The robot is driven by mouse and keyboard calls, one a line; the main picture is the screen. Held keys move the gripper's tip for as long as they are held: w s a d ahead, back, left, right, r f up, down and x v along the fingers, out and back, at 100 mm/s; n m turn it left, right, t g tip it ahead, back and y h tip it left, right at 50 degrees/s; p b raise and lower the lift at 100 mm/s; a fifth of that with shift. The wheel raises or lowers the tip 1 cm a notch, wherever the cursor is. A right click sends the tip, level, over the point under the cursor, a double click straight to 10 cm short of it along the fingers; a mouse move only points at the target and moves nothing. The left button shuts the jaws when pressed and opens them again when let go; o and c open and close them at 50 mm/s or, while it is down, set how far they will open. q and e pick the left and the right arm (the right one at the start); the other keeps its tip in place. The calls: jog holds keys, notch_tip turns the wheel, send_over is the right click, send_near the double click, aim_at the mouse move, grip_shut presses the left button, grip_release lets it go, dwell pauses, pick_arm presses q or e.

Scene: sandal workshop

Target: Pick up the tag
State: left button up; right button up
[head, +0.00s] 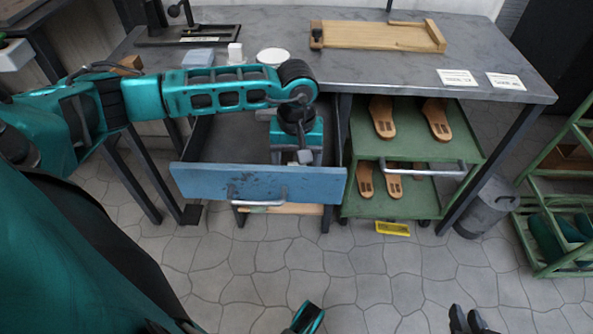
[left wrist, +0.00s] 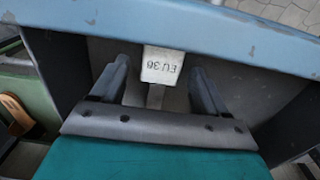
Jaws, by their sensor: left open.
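A small white tag (left wrist: 163,65) marked "EU 36", upside down in the left wrist view, is inside the open blue-fronted drawer (head: 255,184). My left gripper (left wrist: 160,73) is open, its two fingers on either side of the tag with gaps between. It shows no grip on the tag. In the head view my left arm reaches over the drawer and its hand points down into it; the fingertips are hard to make out. My right gripper (head: 467,320) shows at the bottom edge, its two dark fingertips apart and empty, away from the drawer.
The grey workbench (head: 380,62) above carries a wooden tray (head: 372,36) and two printed cards (head: 457,77). A green shelf cart (head: 410,200) with several sandal soles stands right of the drawer. A grey bin (head: 487,207) and green rack (head: 560,225) are further right. The tiled floor in front is clear.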

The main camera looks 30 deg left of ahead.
pick_arm(q)
jog(key=c, duration=1.1)
jog(key=shift+r, duration=0.15)
jog(key=shift+c, duration=0.2)
